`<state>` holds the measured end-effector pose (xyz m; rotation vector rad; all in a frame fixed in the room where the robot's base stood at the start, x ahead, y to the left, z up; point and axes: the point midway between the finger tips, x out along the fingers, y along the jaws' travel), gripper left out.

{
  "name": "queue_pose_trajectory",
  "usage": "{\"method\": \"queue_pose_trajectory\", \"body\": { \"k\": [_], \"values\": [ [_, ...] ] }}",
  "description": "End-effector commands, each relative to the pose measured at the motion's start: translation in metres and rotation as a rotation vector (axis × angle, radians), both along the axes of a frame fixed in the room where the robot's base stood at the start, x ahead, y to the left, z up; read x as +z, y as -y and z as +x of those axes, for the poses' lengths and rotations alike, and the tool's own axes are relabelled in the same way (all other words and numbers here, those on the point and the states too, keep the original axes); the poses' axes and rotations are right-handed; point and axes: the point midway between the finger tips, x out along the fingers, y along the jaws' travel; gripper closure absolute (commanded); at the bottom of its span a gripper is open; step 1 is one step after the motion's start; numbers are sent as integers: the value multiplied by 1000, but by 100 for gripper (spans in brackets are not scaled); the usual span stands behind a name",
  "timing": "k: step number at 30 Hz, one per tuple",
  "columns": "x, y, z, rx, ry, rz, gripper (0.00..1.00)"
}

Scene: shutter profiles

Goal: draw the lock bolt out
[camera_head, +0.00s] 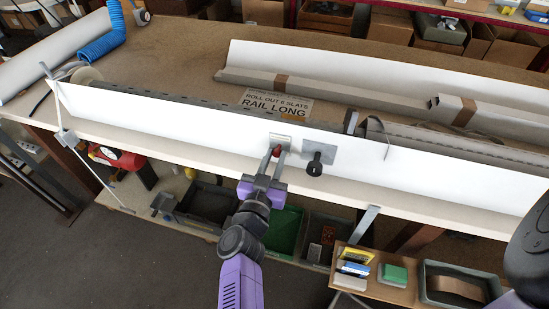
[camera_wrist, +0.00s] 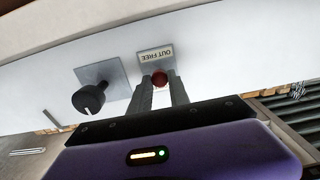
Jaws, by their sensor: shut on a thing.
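The lock bolt shows as a small red knob (camera_head: 276,151) on the front of the long white panel (camera_head: 190,118). It also shows in the wrist view (camera_wrist: 159,78), just below a small plate marked "OUT FREE" (camera_wrist: 155,55). My gripper (camera_head: 271,160) reaches up to it from below, its two grey fingers shut on the red knob, one on each side. The bolt's shaft behind the knob is hidden, so I cannot tell how far out it stands. A square grey plate with a black knob (camera_head: 315,164) sits just right of the bolt in the head view.
The panel runs along the front edge of the workbench (camera_head: 160,60). A sign reading "ROLL OUT 8 SLATS RAIL LONG" (camera_head: 276,105) lies behind it. Long grey profiles (camera_head: 330,95) lie on the bench. Bins (camera_head: 285,230) stand below. A small wooden stand (camera_head: 385,275) is at front right.

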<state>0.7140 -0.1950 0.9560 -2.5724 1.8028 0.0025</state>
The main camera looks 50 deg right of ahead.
Motion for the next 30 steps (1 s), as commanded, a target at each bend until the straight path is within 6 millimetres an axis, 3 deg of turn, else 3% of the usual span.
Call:
{"method": "queue_pose_trajectory", "body": {
  "k": [17,25,30],
  "values": [
    [0,1,-1,-2,0,-1,100],
    [2,-24,-9,0,0,-1,100],
    [0,-25,-10,-2,2,-2,100]
  ]
}}
